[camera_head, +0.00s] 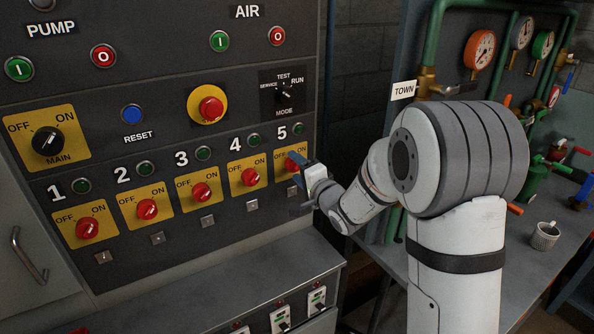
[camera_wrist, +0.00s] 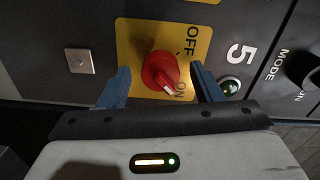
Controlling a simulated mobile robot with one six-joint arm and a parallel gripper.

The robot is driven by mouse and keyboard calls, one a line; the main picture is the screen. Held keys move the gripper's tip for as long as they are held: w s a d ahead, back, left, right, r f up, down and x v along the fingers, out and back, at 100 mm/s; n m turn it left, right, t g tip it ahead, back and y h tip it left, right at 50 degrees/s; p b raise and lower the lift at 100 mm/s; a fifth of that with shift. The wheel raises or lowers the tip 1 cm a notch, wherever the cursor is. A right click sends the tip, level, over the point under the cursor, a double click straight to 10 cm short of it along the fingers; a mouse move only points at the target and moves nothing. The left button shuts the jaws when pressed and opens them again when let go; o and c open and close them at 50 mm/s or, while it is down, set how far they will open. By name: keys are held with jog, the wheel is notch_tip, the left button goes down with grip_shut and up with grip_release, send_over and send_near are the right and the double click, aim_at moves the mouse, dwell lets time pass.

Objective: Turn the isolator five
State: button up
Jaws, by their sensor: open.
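The isolator five knob (camera_wrist: 158,70) is a red rotary knob on a yellow plate (camera_wrist: 131,38) marked OFF and ON. Its white pointer mark faces the ON lettering in the wrist view. My gripper (camera_wrist: 160,67) is open, its two blue fingers on either side of the knob; I cannot tell whether they touch it. In the head view my gripper (camera_head: 296,159) is at the plate of isolator five (camera_head: 280,166) and hides part of its knob. The green lamp (camera_wrist: 230,86) is beside the number 5; I cannot tell whether it is lit.
Isolator four (camera_head: 250,177) is just left of five, with isolators three (camera_head: 201,192), two (camera_head: 147,209) and one (camera_head: 87,228) further left. The mode switch (camera_head: 285,91) and yellow-ringed red button (camera_head: 210,108) are above. A ledge (camera_head: 200,293) juts out below.

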jog(key=b+v, duration=0.1)
jog(key=v, duration=0.6)
jog(key=shift+s+d, duration=0.2)
jog(key=shift+s, duration=0.15)
